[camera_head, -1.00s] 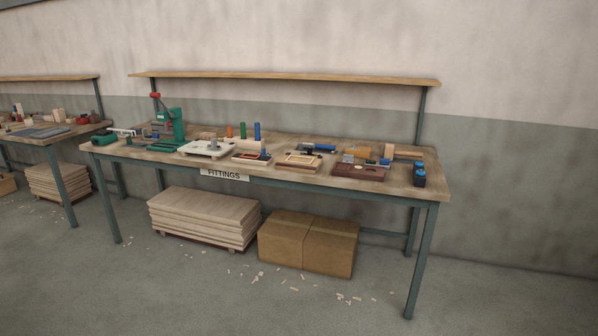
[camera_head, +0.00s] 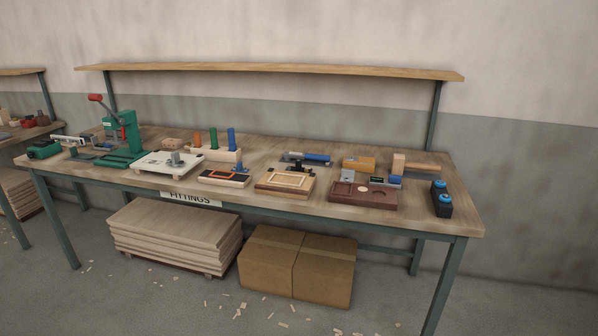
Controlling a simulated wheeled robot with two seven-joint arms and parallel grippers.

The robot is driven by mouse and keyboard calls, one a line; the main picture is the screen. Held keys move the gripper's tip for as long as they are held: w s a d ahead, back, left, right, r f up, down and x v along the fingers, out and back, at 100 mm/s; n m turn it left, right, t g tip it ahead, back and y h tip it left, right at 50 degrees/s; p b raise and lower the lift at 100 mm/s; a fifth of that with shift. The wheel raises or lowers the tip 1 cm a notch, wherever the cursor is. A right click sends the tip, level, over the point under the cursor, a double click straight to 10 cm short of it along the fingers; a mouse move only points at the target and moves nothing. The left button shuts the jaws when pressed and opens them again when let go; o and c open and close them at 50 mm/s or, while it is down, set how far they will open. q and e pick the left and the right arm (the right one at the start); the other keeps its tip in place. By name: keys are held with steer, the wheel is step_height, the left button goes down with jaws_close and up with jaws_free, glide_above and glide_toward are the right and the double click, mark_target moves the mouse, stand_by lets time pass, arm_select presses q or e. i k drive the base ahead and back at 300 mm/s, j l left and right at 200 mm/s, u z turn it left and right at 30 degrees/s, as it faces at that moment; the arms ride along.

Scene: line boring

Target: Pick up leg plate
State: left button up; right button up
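I cannot single out the leg plate for certain at this distance. A small grey metal piece (camera_head: 347,175) stands at the back left of a dark red-brown wooden block (camera_head: 345,197) on the bench. A pale fixture (camera_head: 152,165) with a grey metal part (camera_head: 176,158) on top sits left of the middle. A small dark-and-orange tray (camera_head: 224,178) and a light wooden frame (camera_head: 284,193) lie between the fixture and the block. Neither of my grippers is in view.
The workbench (camera_head: 455,213) carries a green press (camera_head: 122,140) at the left and a black box with blue buttons (camera_head: 441,203) at the right. A shelf (camera_head: 270,69) overhangs. Cartons (camera_head: 268,266) and stacked boards (camera_head: 172,233) sit below.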

mark_target(298, 167)
steer(key=i+j, duration=0.35)
steer(key=i, duration=0.15)
steer(key=i+j, duration=0.35)
steer(key=i, duration=0.2)
steer(key=i+j, duration=0.3)
steer(key=i, duration=0.2)
steer(key=i+j, duration=0.35)
steer(key=i, duration=0.2)
steer(key=i+j, duration=0.35)
steer(key=i, duration=0.15)
